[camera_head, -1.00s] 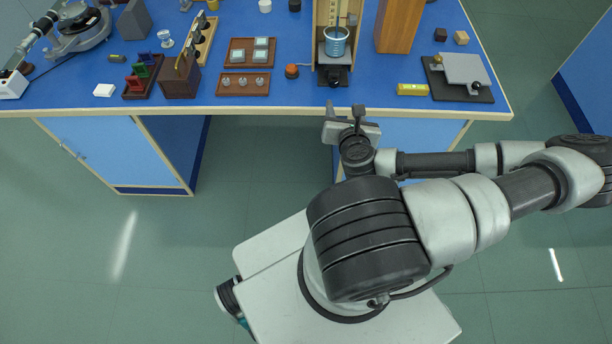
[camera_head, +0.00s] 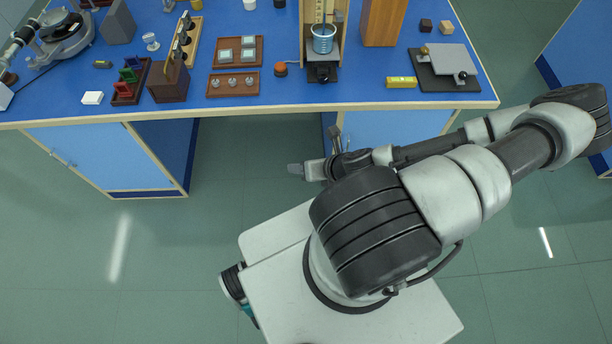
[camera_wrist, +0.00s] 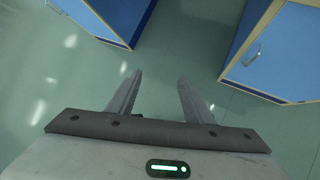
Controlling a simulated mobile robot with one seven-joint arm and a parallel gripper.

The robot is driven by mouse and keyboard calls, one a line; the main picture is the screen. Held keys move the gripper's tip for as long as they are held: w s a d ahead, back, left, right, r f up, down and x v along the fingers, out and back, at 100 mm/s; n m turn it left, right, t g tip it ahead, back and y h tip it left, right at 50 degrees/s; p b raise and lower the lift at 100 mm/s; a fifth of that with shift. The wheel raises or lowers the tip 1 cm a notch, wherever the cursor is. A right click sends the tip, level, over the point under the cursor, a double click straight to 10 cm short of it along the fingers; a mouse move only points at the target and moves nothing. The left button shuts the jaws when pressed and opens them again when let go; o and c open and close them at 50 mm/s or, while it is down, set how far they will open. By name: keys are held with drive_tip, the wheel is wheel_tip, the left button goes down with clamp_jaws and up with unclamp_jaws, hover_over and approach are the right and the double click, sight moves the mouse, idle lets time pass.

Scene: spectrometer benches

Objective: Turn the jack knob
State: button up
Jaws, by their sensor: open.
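A black jack with a dark knob (camera_head: 322,76) at its front stands at the near edge of the blue bench, inside a tall wooden frame. A blue glass beaker (camera_head: 323,40) sits above it. My gripper (camera_head: 312,152) is below and in front of the bench edge, over the floor and apart from the knob. In the wrist view my gripper (camera_wrist: 158,80) is open with nothing between its fingers. The wrist view shows only floor and bench cabinets, so the knob is out of that view.
A black board (camera_head: 430,84) with a grey plate and knobs lies farther right. The bench edge (camera_head: 250,107) runs between my gripper and these things.

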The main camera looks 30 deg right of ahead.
drive_tip(key=shift+s+a+f+g+y, duration=0.3)
drive_tip(key=shift+s+a+g+y, duration=0.1)
drive_tip(key=shift+s+a, duration=0.25)
drive_tip(key=shift+s+a+f+g+y, duration=0.3)
drive_tip(key=shift+s+a+y, duration=0.1)
drive_tip(key=shift+s+a, duration=0.2)
